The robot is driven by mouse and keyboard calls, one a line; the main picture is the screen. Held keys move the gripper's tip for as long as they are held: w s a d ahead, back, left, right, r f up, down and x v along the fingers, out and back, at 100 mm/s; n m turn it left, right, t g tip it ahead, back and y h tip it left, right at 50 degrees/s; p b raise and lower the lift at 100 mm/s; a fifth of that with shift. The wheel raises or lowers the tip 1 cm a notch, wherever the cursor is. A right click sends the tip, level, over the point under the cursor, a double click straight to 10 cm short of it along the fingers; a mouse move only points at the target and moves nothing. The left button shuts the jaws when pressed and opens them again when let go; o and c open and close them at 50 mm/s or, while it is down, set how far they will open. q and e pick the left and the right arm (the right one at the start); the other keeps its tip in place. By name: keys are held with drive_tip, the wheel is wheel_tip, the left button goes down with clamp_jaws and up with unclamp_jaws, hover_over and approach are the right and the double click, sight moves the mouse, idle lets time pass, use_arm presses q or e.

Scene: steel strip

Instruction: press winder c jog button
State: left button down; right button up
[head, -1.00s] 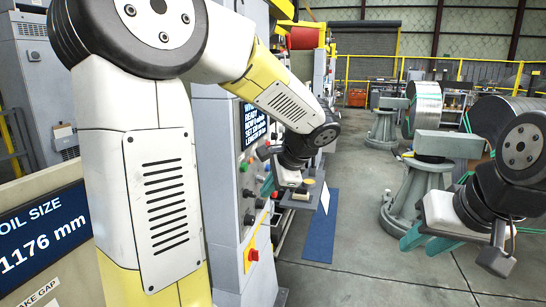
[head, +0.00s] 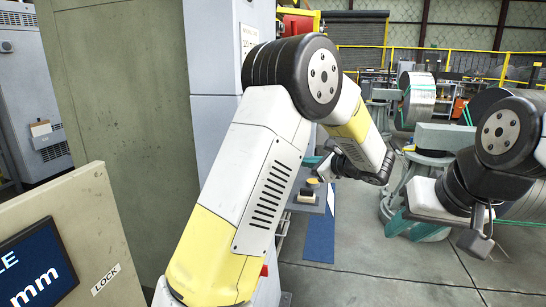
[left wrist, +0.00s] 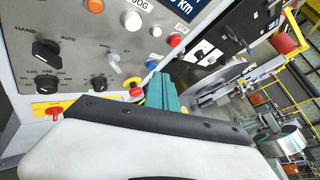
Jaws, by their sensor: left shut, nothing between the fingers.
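A grey control panel (left wrist: 60,85) fills the upper left of the left wrist view. A blue button (left wrist: 151,65) sits lower. My left gripper's teal fingers (left wrist: 163,92) are shut and empty, just below the blue button in the picture; contact cannot be told. In the head view my left arm hides the panel face.
The panel also carries black selector knobs (left wrist: 46,50), a pale selector (left wrist: 113,60) and a red mushroom button on yellow (left wrist: 135,88). A beige console (head: 75,215) stands front left. A steel coil (head: 417,100) stands behind at right. The floor (head: 370,265) between is clear.

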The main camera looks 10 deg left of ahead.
use_arm(q)
drive_tip(key=shift+a, duration=0.1)
drive_tip(key=a, duration=0.8)
drive_tip(key=shift+a, duration=0.35)
drive_tip(key=shift+w+a, duration=0.1)
drive_tip(key=shift+w, duration=0.05)
idle(1.8)
drive_tip(key=shift+a, duration=0.3)
drive_tip(key=shift+a, duration=0.7)
idle(1.0)
drive_tip(key=shift+d, duration=1.05)
drive_tip(key=shift+d, duration=0.1)
